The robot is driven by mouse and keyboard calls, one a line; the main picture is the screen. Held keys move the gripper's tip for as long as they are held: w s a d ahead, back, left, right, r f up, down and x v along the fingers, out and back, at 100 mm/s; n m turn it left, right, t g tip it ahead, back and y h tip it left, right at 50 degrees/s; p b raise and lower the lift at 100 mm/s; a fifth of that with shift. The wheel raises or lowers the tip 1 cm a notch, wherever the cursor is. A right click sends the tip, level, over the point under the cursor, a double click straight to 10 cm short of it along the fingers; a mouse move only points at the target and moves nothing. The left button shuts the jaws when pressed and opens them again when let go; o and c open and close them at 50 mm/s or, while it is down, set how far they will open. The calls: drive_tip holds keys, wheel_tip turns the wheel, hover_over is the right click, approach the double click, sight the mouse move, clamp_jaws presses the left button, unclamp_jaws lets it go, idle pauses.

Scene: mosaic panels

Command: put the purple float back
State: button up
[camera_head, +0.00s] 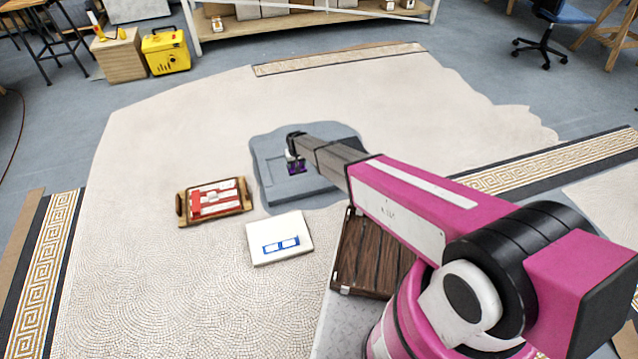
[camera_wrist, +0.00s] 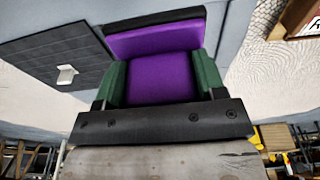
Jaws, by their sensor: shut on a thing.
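The purple float (camera_head: 298,169) is in my gripper (camera_head: 296,160), above the blue-grey patch (camera_head: 272,138) in the middle of the floor. In the wrist view the purple float (camera_wrist: 160,75) fills the space between two green finger pads, with a black strip along its far edge. My gripper (camera_wrist: 160,85) is shut on it. A red float (camera_head: 214,200) lies in a wooden tray (camera_head: 184,210) at left. A white slab (camera_head: 290,222) with a blue float-like piece (camera_head: 281,244) lies in front. I cannot tell whether the purple float touches anything below.
A dark wooden board or case (camera_head: 372,252) lies beside my base, partly hidden by my arm. A dark grey panel (camera_wrist: 50,50) with a small white block (camera_wrist: 66,75) shows in the wrist view. Pale mosaic floor (camera_head: 150,140) is clear at left. A yellow case (camera_head: 166,52) stands far back.

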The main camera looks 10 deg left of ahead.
drive_tip(key=shift+f, duration=0.5)
drive_tip(key=w+d+f, duration=0.1)
drive_tip(key=d+f, duration=0.1)
drive_tip(key=d, duration=0.1)
drive_tip(key=w+d+f, duration=0.2)
drive_tip(key=d, duration=0.1)
drive_tip(key=w+d+f, duration=0.2)
drive_tip(key=d, duration=0.2)
drive_tip(key=shift+f, duration=2.3)
drive_tip(key=shift+f, duration=0.25)
drive_tip(key=o, duration=0.8)
drive_tip(key=shift+o, duration=0.2)
